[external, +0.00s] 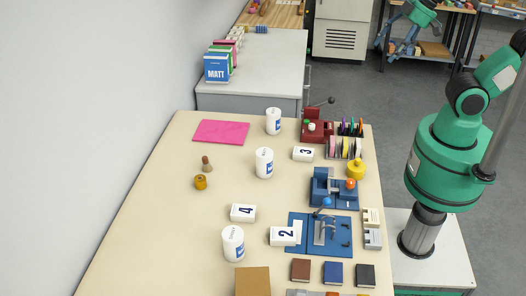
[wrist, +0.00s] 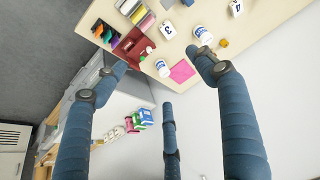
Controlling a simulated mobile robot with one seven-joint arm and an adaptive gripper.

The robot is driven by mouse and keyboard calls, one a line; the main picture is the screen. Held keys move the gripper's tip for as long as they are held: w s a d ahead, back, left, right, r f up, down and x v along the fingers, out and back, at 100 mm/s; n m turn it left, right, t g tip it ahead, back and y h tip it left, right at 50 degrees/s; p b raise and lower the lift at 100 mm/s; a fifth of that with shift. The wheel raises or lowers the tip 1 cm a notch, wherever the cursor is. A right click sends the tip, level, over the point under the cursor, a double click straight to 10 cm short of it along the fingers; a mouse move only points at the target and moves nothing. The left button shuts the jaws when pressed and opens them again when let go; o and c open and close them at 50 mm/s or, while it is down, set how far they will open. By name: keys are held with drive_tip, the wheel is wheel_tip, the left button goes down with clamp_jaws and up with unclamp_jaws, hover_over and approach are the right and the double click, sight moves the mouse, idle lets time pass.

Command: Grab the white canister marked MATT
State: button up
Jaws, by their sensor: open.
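Three white canisters with blue labels stand upright on the cream table: one at the far end (external: 273,121), one in the middle (external: 264,162) and one nearer the front (external: 233,245). Their label words are too small to read, so I cannot tell which is marked MATT. The wrist view shows the far canister (wrist: 163,70) and the middle one (wrist: 203,36), the latter close to the right finger in the picture. My gripper (wrist: 156,62) has its blue fingers spread and empty. In the external view my gripper (external: 398,46) hangs beyond the table, at top right, apart from every canister.
A blue upright item marked MATT (external: 216,70) stands on the grey side table (external: 272,72). A pink sheet (external: 221,132) lies near the far canister. Number blocks, a red machine (external: 314,129), spools and blue tools crowd the table's right side. Its left side is mostly clear.

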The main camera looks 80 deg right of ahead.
drive_tip(key=w+a+n+g, duration=0.1)
drive_tip(key=w+a, duration=0.1)
drive_tip(key=w, duration=1)
drive_tip(key=n+g, duration=0.3)
drive_tip(key=g, duration=0.1)
hover_over(264, 152)
wheel_tip(264, 152, down, 27)
drive_tip(key=shift+w+r, duration=0.1)
drive_tip(key=shift+d, duration=0.1)
drive_tip(key=shift+f+b, duration=0.4)
drive_tip(key=shift+f, duration=3.95)
